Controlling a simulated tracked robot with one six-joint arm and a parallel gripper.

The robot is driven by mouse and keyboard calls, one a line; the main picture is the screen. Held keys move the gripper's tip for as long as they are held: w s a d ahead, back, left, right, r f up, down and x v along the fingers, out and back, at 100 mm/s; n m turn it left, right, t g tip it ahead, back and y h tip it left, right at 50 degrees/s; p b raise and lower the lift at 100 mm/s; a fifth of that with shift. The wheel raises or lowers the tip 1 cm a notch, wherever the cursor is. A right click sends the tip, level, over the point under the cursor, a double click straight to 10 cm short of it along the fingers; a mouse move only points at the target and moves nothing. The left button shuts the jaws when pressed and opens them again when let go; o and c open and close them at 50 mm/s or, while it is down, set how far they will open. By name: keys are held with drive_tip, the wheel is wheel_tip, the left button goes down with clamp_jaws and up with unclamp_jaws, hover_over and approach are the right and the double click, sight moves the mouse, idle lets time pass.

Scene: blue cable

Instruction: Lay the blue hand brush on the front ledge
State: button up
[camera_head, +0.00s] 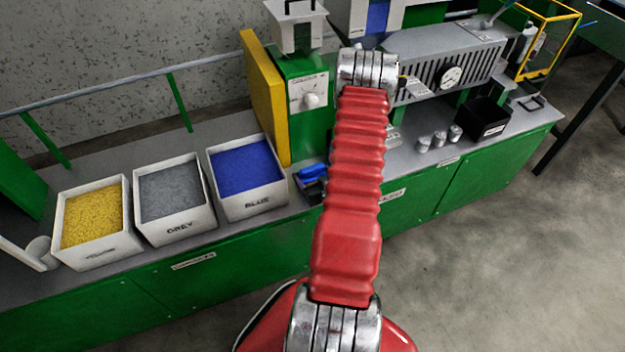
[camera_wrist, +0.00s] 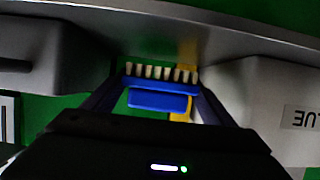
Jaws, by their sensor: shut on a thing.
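The blue hand brush (camera_wrist: 160,88) has a row of pale bristles and shows in the middle of the wrist view. My gripper (camera_wrist: 158,92) is shut on it, with a dark finger on either side. In the head view, my red arm hides most of the gripper area. A small blue thing with dark parts (camera_head: 312,172) shows just left of the arm, and I cannot tell if it is the held brush. The front ledge (camera_head: 145,259) is the grey strip along the bench front, before the bins. A grey edge strip (camera_wrist: 220,22) crosses the top of the wrist view.
The blue bin (camera_head: 247,180), grey bin (camera_head: 180,222) and yellow bin (camera_head: 98,250) stand in a row at left. A yellow panel (camera_head: 265,97) and green machine stand behind. Several metal weights (camera_head: 440,138) and a black box (camera_head: 484,122) lie right of my arm.

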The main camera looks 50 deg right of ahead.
drive_tip(key=shift+f, duration=1.35)
drive_tip(key=shift+f, duration=0.1)
drive_tip(key=o, duration=1.1)
drive_tip(key=v, duration=1.2)
